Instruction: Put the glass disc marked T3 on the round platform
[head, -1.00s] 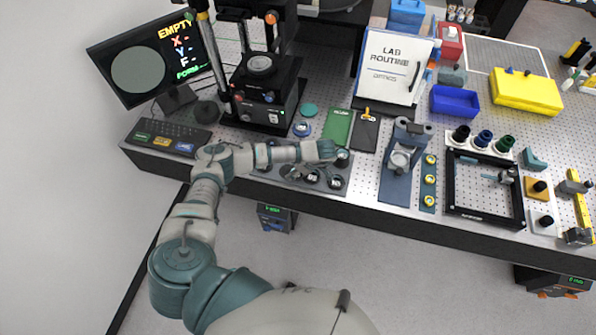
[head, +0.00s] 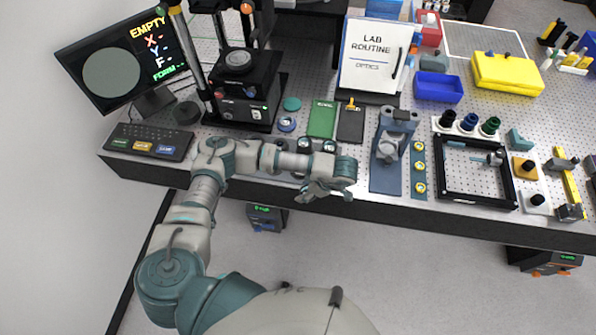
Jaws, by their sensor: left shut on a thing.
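My left gripper (head: 322,190) is in front of the bench's front edge, to the right of the dark disc tray. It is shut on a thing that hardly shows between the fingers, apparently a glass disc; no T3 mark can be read. The round platform (head: 238,58) is the bare grey top of the black instrument at the back left, well away from the gripper. The disc tray (head: 285,176) lies at the front edge, largely hidden by my left arm, with round pieces showing behind the arm. My right gripper is out of view.
A monitor (head: 112,82) reading EMPTY and a keyboard (head: 150,141) stand left of the instrument. A green book (head: 322,120) and a dark clipboard (head: 350,125) lie behind the gripper. A blue-grey stand (head: 390,150) is to its right.

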